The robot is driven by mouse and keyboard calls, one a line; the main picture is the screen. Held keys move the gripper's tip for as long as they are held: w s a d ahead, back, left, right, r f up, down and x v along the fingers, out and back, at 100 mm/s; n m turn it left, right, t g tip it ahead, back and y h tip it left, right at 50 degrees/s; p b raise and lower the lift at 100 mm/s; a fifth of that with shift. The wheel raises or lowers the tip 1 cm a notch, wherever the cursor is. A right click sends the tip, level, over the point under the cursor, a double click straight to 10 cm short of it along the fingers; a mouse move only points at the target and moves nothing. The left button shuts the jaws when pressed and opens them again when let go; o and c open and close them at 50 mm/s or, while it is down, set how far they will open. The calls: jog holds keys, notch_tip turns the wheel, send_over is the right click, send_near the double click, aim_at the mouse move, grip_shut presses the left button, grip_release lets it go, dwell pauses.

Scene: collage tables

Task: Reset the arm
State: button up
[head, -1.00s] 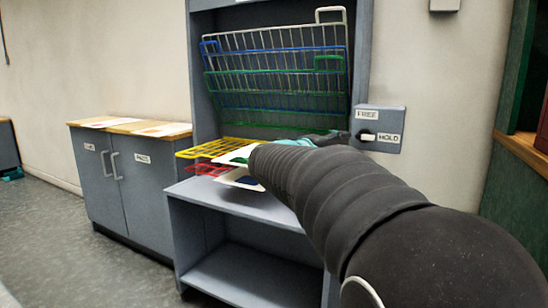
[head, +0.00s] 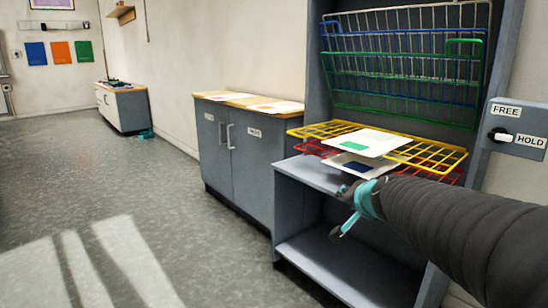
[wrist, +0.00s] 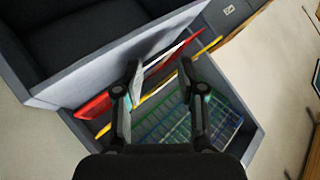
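My gripper (head: 346,210) shows in the head view in front of the grey shelf unit (head: 320,174), at the left end of my dark ribbed arm. Its teal fingers point left and down, clear of the cards. In the wrist view its two fingers (wrist: 160,68) stand apart with nothing visibly held between them. A white card with a green patch (head: 366,142) lies on the yellow wire rack (head: 432,155). Another white card with a dark blue patch (head: 338,162) lies lower, by the red rack (head: 308,148).
Raised green, blue and white wire racks (head: 400,65) lean at the unit's back. A switch box (head: 517,128) marked FREE and HOLD is at right, its lever towards HOLD. A grey cabinet (head: 240,165) stands left of the unit. The floor (head: 110,200) at left is open.

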jog(key=s+a+f+n+g+y+p, duration=0.1)
jog(key=s+a+f+n+g, duration=0.15)
jog(key=s, duration=0.55)
jog(key=s+a+f+n+g+p, duration=0.1)
jog(key=s+f+n+g, duration=0.25)
jog(key=s, duration=0.35)
jog(key=s+d+n+h+p, duration=0.1)
jog(key=s+n+p, duration=0.1)
jog(key=s, duration=1.1)
jog(key=shift+d+g+h+p, duration=0.3)
jog(key=shift+d+p, duration=0.05)
jog(key=shift+s+r, duration=0.1)
